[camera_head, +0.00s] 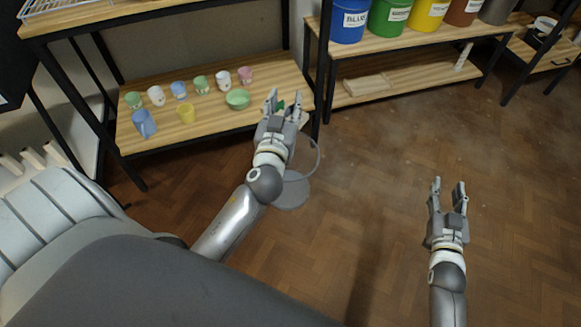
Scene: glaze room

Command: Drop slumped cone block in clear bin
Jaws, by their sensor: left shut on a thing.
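My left gripper (285,96) is shut on a small green piece (281,106), which shows only partly between the fingers. It looks like the cone block, but its shape is mostly hidden. The gripper is over the right end of the lower wooden shelf. A round see-through bin (317,163) with a grey base stands on the floor in front of the shelf, just beside and below my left wrist, which partly hides it. My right gripper (448,187) is open and empty over the bare floor at the right.
Coloured buckets (389,17) line the right shelf at the back. The parquet floor at right is clear.

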